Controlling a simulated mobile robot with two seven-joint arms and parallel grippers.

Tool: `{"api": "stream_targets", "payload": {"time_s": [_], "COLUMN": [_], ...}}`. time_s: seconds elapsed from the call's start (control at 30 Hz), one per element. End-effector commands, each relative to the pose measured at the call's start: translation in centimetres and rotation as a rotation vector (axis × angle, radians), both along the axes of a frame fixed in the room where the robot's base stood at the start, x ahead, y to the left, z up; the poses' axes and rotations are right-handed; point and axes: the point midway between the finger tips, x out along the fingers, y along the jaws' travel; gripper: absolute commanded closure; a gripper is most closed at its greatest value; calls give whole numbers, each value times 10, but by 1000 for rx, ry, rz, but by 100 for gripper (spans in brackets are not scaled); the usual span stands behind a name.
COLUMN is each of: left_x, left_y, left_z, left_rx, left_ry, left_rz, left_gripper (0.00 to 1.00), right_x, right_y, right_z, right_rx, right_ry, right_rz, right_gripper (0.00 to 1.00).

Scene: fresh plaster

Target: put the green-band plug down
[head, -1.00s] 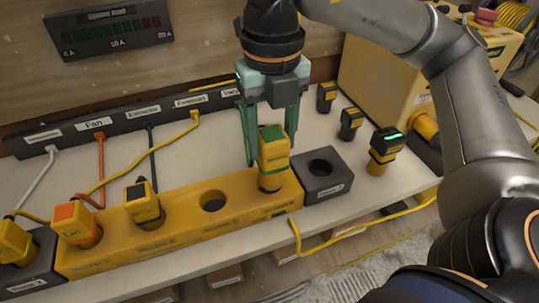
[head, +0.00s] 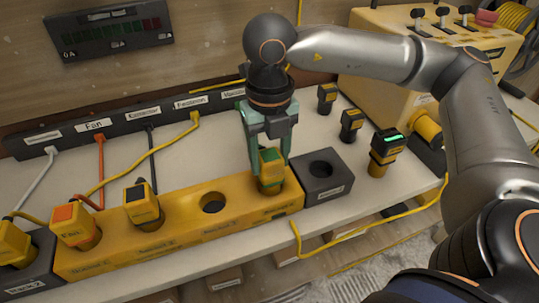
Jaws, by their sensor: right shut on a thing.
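The green-band plug (head: 271,180) is yellow with a green top and stands roughly upright at the rightmost socket of the yellow socket block (head: 187,238). Its lower end meets that socket and hides the hole; I cannot tell how deep it sits. My right gripper (head: 269,158) comes down from above with its green fingers on both sides of the plug, shut on it. My left gripper is not in view.
The block also holds an orange-topped plug (head: 76,222) and a black-topped plug (head: 142,204), with an empty socket (head: 213,203) between the latter and mine. A dark single-socket block (head: 328,187) adjoins on the right.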

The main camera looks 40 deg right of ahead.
Motion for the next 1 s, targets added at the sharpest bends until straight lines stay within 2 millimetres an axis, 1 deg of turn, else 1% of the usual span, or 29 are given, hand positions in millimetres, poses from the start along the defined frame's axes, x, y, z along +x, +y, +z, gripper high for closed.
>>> {"api": "stream_targets", "payload": {"time_s": [0.07,0.1,0.37,0.6,0.73,0.77,0.87,1.0], "left_x": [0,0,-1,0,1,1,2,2], "left_y": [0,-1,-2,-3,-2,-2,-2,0], "left_z": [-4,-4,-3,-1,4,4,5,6], "left_rx": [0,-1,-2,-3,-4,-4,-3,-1], "left_ry": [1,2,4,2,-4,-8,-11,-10], "left_rz": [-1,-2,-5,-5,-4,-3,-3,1], "left_gripper": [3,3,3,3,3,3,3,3], "right_x": [0,0,0,0,0,1,1,1], "right_y": [0,0,0,0,0,1,1,1], "right_z": [-4,-4,-3,-2,5,8,27,59], "right_rx": [0,0,0,0,1,1,3,2], "right_ry": [0,0,0,0,-1,-2,-5,-5], "right_rz": [0,0,0,0,0,0,1,2], "right_gripper": [100,44,15,15,15,15,15,15]}}
